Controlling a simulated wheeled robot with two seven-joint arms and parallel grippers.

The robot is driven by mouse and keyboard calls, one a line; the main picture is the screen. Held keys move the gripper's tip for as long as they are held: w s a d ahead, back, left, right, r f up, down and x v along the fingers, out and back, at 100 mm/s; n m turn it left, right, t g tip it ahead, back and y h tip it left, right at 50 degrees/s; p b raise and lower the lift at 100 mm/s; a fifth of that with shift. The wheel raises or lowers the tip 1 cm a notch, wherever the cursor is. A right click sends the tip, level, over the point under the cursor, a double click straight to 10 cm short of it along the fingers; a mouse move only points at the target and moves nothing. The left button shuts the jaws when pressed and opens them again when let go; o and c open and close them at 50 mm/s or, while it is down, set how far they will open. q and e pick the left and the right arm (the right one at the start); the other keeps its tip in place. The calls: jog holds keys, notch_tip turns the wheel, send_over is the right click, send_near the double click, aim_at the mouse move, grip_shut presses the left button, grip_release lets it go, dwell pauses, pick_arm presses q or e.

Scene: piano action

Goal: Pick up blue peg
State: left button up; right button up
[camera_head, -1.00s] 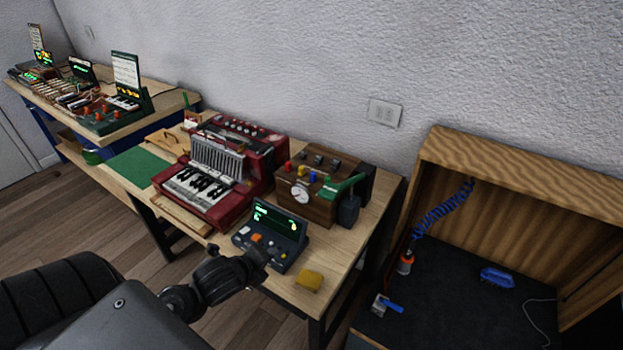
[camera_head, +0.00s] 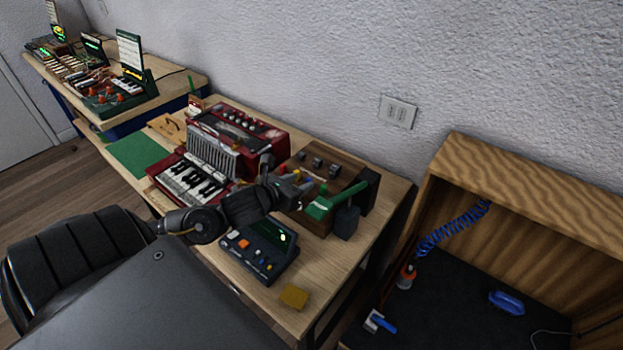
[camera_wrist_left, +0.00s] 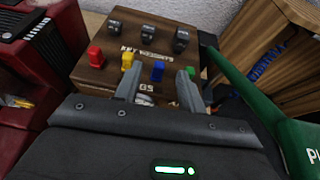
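The blue peg (camera_wrist_left: 158,71) stands on the front of a wooden box (camera_wrist_left: 105,75) in the left wrist view, in a row with a red peg (camera_wrist_left: 96,56), a yellow peg (camera_wrist_left: 127,60) and a green peg (camera_wrist_left: 190,72). My left gripper (camera_wrist_left: 158,84) is open and empty. Its fingertips appear on either side of the blue peg; whether they reach it in depth I cannot tell. In the head view my left gripper (camera_head: 298,186) is at the front of the box (camera_head: 340,160) and hides much of its front; the blue peg is not clear there. My right gripper is not in view.
A green-handled tool (camera_head: 337,200) lies close to the gripper's right. A red accordion (camera_head: 240,130) stands left of the box. A dark device with buttons (camera_head: 260,248) and a yellow block (camera_head: 294,297) are in front. A wooden cabinet (camera_head: 530,170) stands right.

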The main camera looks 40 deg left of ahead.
aim_at(309, 178)
pick_arm(q)
jog(key=x, duration=0.2)
jog(key=shift+w+f, duration=0.15)
jog(key=shift+w, duration=0.05)
jog(key=shift+w+p, duration=0.25)
jog(key=shift+p, duration=0.2)
jog(key=p+x, duration=0.1)
jog(key=x, duration=0.3)
jog(key=shift+w+f+p, duration=0.1)
jog(key=shift+w+p, duration=0.05)
jog(key=shift+p, duration=0.25)
jog(key=shift+w+f, duration=0.1)
jog(key=shift+f, duration=0.05)
jog(key=shift+c, duration=0.9)
grip_shut()
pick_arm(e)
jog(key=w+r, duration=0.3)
